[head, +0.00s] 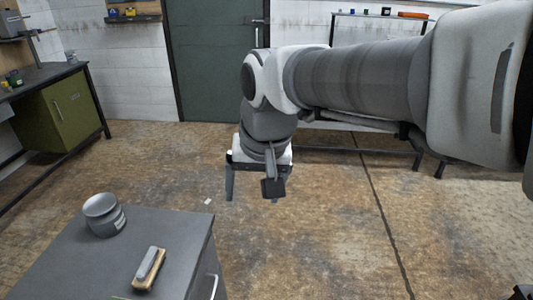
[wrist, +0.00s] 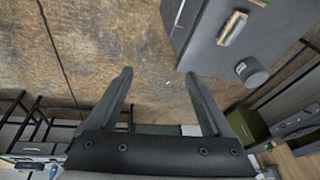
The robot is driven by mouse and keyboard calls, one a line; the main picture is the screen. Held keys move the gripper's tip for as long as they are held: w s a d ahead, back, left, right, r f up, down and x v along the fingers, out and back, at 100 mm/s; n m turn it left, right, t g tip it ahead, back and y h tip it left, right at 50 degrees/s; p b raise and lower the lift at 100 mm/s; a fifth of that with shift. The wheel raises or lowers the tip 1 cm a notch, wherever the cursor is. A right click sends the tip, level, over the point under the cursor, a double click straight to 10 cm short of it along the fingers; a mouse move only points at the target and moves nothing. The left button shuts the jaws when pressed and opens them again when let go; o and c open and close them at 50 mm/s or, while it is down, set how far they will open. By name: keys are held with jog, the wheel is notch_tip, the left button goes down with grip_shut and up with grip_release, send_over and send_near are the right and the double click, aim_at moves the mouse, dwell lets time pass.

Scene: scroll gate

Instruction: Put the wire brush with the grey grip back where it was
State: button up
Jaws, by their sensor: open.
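A wire brush with a grey grip on a tan wooden block (head: 149,268) lies flat on the dark grey cabinet top (head: 175,232) at the lower left of the head view. It also shows at the top right of the wrist view (wrist: 233,28). My gripper (head: 252,198) hangs over open floor to the right of and beyond the cabinet, pointing down, apart from the brush. In the wrist view its two fingers (wrist: 158,74) are spread wide with nothing between them.
A grey round pot with a label (head: 104,215) stands on the cabinet top behind the brush. A small tan edge (wrist: 260,2) shows at the wrist view's top. A workbench with a green cabinet (head: 58,110) stands left. The floor below my gripper is mostly clear.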

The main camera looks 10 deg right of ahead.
jog(key=s+d+f+n+t+h, duration=0.1)
jog(key=s+d+t, duration=0.1)
jog(key=s+d, duration=0.7)
jog(key=shift+s+f, duration=0.3)
jog(key=shift+s, duration=0.15)
jog(key=shift+r+p, duration=1.1)
jog(key=shift+r, duration=0.05)
